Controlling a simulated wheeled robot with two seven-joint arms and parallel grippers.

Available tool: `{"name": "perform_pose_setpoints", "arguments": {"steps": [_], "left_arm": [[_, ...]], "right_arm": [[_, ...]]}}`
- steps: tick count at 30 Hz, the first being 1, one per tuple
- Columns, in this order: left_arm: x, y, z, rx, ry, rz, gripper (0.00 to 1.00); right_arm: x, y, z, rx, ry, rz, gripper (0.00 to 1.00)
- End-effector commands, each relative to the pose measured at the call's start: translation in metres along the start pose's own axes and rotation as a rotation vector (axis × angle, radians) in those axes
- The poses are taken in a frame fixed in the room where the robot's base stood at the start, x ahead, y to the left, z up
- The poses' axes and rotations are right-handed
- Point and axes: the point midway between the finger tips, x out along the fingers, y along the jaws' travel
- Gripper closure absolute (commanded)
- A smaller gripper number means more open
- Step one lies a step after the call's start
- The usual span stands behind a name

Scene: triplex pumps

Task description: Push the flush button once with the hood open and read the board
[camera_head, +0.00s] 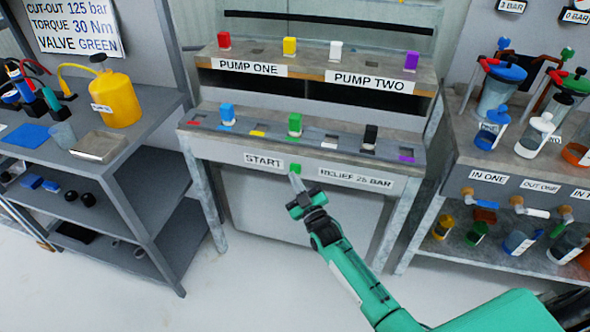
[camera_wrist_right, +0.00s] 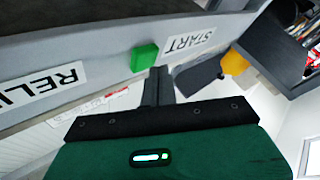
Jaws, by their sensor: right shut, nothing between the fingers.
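A small green button (camera_head: 295,167) sits on the bench's front edge between the START label (camera_head: 263,160) and the RELIEF 25 BAR label (camera_head: 356,179). It also shows in the right wrist view (camera_wrist_right: 144,57). I see no label reading flush. My right gripper (camera_head: 294,179) is shut and empty, its tips just below the button; I cannot tell if they touch. Its fingers (camera_wrist_right: 158,76) show beside the button in the wrist view. A white board (camera_head: 75,24) at upper left reads CUT-OUT 125 bar, TORQUE 30 Nm, VALVE GREEN. I cannot make out a hood. My left gripper is not in view.
The bench (camera_head: 220,148) carries blue, green and black blocks, with more blocks on the shelf above, labelled PUMP ONE (camera_head: 249,68) and PUMP TWO (camera_head: 370,81). A yellow can (camera_head: 117,98) stands on the left rack. Jugs crowd the right rack. The floor in front is clear.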

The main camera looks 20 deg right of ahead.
Motion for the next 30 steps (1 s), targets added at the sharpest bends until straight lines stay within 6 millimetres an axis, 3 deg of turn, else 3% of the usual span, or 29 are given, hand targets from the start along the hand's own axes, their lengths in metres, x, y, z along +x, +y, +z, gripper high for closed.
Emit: {"name": "perform_pose_setpoints", "arguments": {"steps": [11,30], "left_arm": [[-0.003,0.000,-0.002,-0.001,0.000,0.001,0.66],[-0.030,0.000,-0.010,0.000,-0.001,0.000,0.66]], "right_arm": [[-0.003,-0.002,-0.003,0.000,0.000,0.000,1.00],[-0.043,-0.030,-0.032,0.000,-0.001,0.000,1.00]]}}
